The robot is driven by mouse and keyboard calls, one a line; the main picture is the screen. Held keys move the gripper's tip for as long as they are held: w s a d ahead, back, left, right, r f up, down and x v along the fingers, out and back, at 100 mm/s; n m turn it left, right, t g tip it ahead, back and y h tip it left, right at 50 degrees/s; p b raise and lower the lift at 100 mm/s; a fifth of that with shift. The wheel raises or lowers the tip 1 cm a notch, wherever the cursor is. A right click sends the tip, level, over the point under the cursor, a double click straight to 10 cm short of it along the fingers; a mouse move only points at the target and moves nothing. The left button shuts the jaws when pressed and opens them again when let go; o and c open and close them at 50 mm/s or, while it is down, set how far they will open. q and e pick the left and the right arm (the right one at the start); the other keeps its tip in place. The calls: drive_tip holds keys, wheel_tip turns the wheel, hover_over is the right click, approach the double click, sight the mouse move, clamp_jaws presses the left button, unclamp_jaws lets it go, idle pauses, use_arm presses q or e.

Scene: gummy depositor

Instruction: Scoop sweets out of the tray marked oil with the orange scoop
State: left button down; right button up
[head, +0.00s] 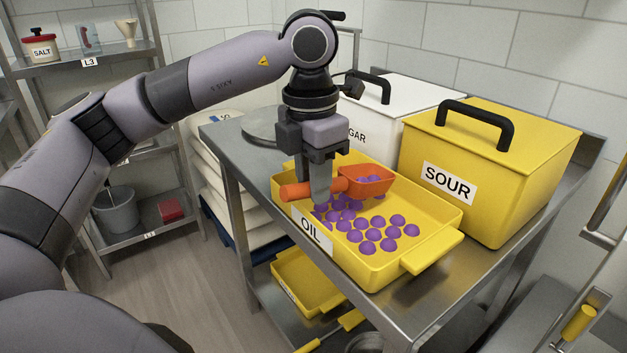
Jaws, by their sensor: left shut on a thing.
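The yellow tray (436,226) marked OIL stands on the steel table, with several purple sweets (368,236) on its floor. My left gripper (320,196) points down over the tray's left part and is shut on the handle of the orange scoop (368,186). The scoop's handle end sticks out to the left of the fingers and its bowl lies to the right, above the sweets. Some purple sweets show in the bowl. Whether the scoop touches the tray is hard to tell. My right gripper is not in view.
A yellow bin (520,160) marked SOUR stands right behind the tray, with a white bin (412,102) beside it, its label partly hidden by my arm. The steel table (400,304) has a narrow free strip in front. Another yellow tray (300,285) sits on the shelf below.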

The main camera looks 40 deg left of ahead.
use_arm(q)
drive_tip(key=shift+s+a+r+t+h+p, duration=0.15)
drive_tip(key=shift+s+r+t+p, duration=0.25)
drive_tip(key=shift+r, duration=1.15)
drive_tip(key=shift+s+a+r+t+h+p, duration=0.1)
drive_tip(key=shift+s+r+t, duration=0.25)
drive_tip(key=shift+r, duration=1.15)
drive_tip(key=shift+s+a+r+t+h+p, duration=0.15)
drive_tip(key=shift+r+t, duration=0.4)
drive_tip(key=shift+r, duration=1)
drive_tip(key=shift+d, duration=0.1)
drive_tip(key=shift+f, duration=0.1)
